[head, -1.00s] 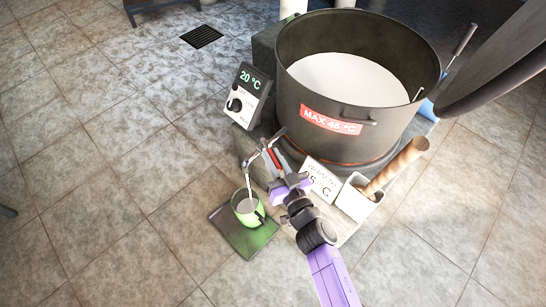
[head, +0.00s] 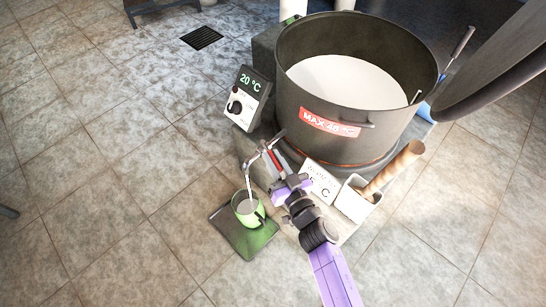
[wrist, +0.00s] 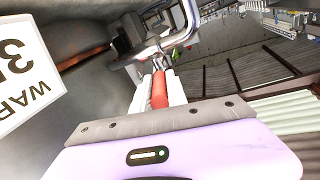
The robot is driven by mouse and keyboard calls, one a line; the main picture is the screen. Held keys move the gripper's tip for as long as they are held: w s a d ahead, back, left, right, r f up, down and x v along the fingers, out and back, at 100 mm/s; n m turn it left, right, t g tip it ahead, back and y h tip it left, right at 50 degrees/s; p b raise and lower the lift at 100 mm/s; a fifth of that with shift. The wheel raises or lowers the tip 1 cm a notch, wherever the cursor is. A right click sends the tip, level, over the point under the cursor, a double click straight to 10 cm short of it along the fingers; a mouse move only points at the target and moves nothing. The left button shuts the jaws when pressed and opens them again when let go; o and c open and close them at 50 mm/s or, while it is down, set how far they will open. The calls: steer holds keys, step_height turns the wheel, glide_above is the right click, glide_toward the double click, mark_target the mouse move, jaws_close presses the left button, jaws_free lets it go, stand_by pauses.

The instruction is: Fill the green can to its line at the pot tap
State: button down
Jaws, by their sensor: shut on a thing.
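The green can (head: 260,214) stands upright on a dark square tray (head: 245,243) on the floor, under the spout of the pot tap (head: 251,160). A thin pale stream runs from the spout into the can, and whitish liquid shows inside. The can's line cannot be made out. My gripper (head: 272,158) is at the tap, above and right of the can. In the wrist view my gripper (wrist: 158,82) is shut on the red tap handle (wrist: 159,92), with the metal tap pipe (wrist: 187,25) just beyond it.
The large dark pot (head: 300,85) of white liquid stands behind the tap, with a red "MAX" label (head: 330,122). A control box (head: 247,97) reads 20 °C. A white sign (head: 321,180) and a white holder (head: 355,203) with a wooden-handled tool stand right of my gripper.

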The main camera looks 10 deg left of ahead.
steer(key=shift+w+d+n+g+y+p, duration=0.3)
steer(key=shift+n+g+y+p, duration=0.4)
steer(key=shift+p, duration=0.4)
steer(key=shift+w+d+n+g+y+p, duration=0.25)
steer(key=shift+n+g+y+p, duration=0.25)
steer(key=shift+y+p, duration=0.5)
steer(key=c, duration=1.3)
jaws_free()
steer(key=shift+s, duration=0.1)
steer(key=shift+p+v, duration=1.6)
steer(key=shift+v, duration=2.3)
